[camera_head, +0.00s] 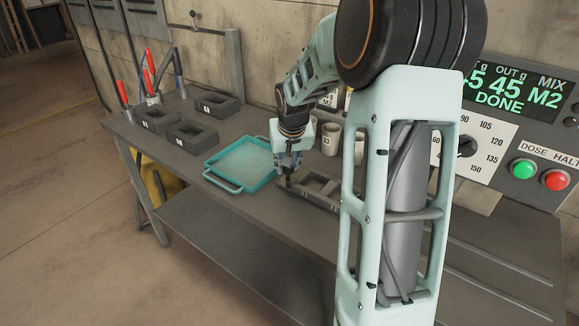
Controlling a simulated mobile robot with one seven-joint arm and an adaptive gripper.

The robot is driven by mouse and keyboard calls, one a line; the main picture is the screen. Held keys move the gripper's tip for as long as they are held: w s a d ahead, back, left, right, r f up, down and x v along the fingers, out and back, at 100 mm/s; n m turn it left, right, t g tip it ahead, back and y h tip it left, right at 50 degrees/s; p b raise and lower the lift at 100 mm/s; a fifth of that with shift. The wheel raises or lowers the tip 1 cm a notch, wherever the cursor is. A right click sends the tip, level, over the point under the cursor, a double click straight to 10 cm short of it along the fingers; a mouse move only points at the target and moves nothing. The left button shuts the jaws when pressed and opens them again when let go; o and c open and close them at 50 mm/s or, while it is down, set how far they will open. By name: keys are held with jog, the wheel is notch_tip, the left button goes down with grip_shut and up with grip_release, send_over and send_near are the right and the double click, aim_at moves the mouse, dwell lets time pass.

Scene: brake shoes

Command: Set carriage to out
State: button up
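A dark grey frame with open pockets (323,187), which looks like the carriage, lies on the bench top beneath my arm. My upright arm link hides its right end, so I cannot tell which position it is set to. My gripper (289,179) points down at the frame's left end, close to it or touching it. The fingers are small and dark here, and I cannot tell whether they are open or shut on anything.
A teal tray (235,187) lies left of my gripper. Dark moulds (190,134) stand further left. Pale cups (331,139) stand behind the frame. At right, a panel has a display (515,85) reading DONE, a dial (467,147), green (523,169) and red (555,180) buttons.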

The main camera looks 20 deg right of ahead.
jog(key=o, duration=0.3)
jog(key=shift+w+a, duration=0.1)
jog(key=shift+w, duration=0.05)
jog(key=shift+o, duration=0.2)
jog(key=v, duration=1.2)
